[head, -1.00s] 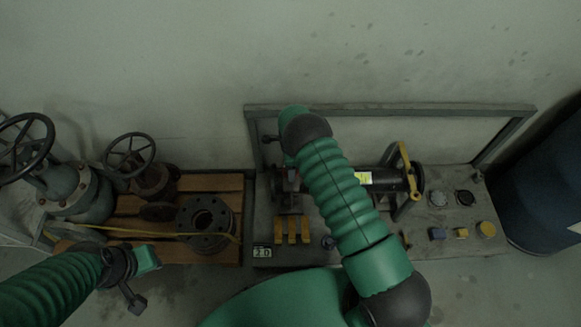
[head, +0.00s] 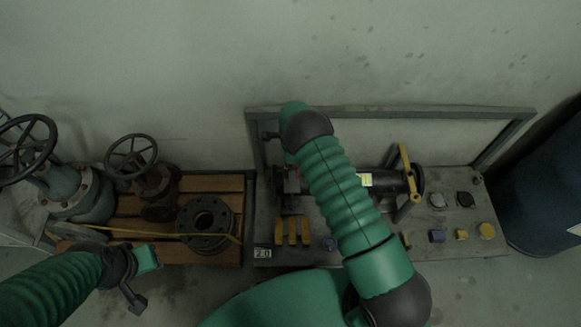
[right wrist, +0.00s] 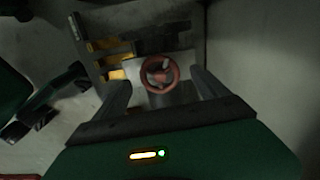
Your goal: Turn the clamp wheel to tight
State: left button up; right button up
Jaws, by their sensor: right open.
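The clamp wheel is a small red handwheel (right wrist: 160,74), seen nearly face-on in the right wrist view. My right gripper (right wrist: 159,78) is open, with one dark finger on each side of the wheel in the picture. A gap shows between each finger and the rim. I cannot tell how far the fingers are from the wheel in depth. In the head view my right arm covers the wheel and the right gripper. My left gripper (head: 132,296) hangs at the lower left, away from the bench; its jaw opening is unclear.
A grey bench (head: 470,240) holds a dark cylinder (head: 391,183) with a yellow lever (head: 406,165), yellow blocks (head: 293,231) and small caps. A wooden pallet (head: 220,257) with a flange (head: 205,221) and valves stands left. A dark blue drum (head: 545,190) is at right.

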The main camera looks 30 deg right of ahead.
notch_tip(320, 180, up, 14)
jog(key=p, duration=0.4)
jog(key=shift+r, duration=0.2)
